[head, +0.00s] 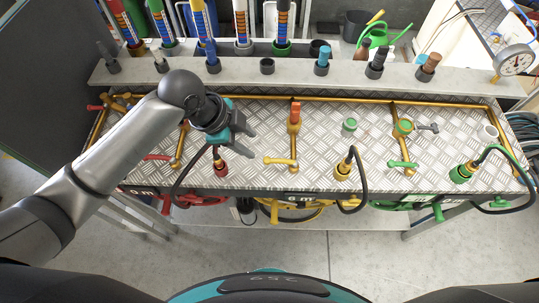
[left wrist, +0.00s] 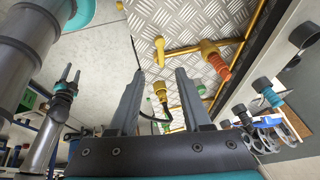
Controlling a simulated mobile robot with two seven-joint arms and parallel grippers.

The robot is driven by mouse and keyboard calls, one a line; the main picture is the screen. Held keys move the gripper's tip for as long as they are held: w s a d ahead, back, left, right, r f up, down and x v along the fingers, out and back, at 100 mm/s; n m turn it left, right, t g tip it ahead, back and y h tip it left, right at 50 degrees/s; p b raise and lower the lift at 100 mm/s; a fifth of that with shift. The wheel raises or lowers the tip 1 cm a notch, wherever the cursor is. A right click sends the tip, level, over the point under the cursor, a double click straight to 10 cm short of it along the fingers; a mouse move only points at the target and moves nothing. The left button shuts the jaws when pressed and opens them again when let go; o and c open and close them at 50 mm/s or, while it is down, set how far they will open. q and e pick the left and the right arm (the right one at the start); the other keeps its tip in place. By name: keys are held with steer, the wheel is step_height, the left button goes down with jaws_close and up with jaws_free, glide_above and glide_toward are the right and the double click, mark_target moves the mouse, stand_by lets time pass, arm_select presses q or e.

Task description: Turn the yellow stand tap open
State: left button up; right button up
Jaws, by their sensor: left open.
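The yellow stand tap has a yellow lever handle (head: 280,161) at the front of a brass pipe, at the middle of the metal plate bench. It also shows in the left wrist view (left wrist: 159,50), just beyond the fingertips. The lever lies sideways, pointing left in the head view. An orange-red fitting (head: 295,112) tops the rear end of this pipe. My left gripper (head: 249,142) is open and empty, above and left of the lever, apart from it. My right gripper (left wrist: 71,74) shows small at the left of the left wrist view, fingers apart and empty.
A yellow hose connector (head: 343,171) with a black hose stands right of the yellow lever. A red connector (head: 220,168) stands below my left gripper. A green lever (head: 402,165) is farther right. A grey rail (head: 240,68) with upright fittings runs behind the plate.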

mark_target(271, 160)
arm_select(q)
steer(key=b+x, duration=0.1)
steer(key=x, duration=1.1)
steer(key=shift+f, duration=0.25)
jaws_close()
steer(key=shift+a, duration=0.1)
stand_by(0.9)
